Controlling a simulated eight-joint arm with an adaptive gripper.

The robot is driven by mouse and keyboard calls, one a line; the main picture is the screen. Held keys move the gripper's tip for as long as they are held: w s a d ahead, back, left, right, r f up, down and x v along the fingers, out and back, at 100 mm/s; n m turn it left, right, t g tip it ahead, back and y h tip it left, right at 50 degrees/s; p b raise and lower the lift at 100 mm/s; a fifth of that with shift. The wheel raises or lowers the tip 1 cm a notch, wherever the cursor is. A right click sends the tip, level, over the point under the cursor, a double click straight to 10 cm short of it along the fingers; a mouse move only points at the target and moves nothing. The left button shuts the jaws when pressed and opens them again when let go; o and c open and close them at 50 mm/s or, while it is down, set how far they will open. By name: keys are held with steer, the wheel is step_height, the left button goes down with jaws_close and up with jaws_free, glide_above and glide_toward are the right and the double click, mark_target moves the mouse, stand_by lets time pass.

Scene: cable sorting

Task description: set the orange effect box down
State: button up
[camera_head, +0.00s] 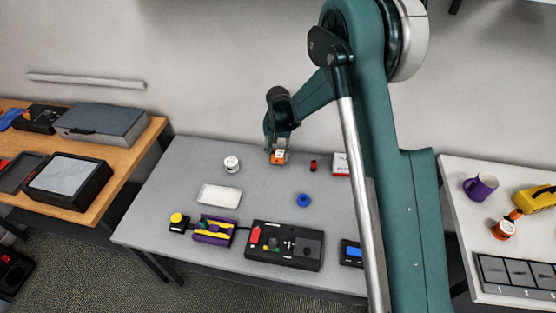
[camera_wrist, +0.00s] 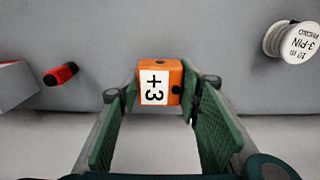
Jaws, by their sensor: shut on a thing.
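The orange effect box (camera_head: 278,157) is between the fingers of my gripper (camera_head: 277,150), at the back of the grey table (camera_head: 170,215). In the wrist view the orange box (camera_wrist: 174,84) shows a white label reading "+3", turned sideways, and dark round spots. My gripper (camera_wrist: 158,95) has its green-padded fingers on either side of the box and is shut on it. I cannot tell whether the underside of the box touches the table.
A white spool (camera_head: 231,163) stands left of the box, and a small red-and-black piece (camera_head: 314,165) lies to its right. A blue ring (camera_head: 304,200), white tray (camera_head: 220,195) and black console (camera_head: 285,245) lie nearer the front. The grey surface around the box is clear.

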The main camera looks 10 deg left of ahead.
mark_target(278, 159)
steer(key=shift+f, duration=1.55)
steer(key=shift+f, duration=0.15)
steer(key=o, duration=1)
steer(key=shift+c, duration=0.2)
steer(key=shift+r, duration=0.2)
step_height(278, 159, up, 12)
steer(key=shift+f+p, duration=0.1)
steer(key=shift+p, duration=0.35)
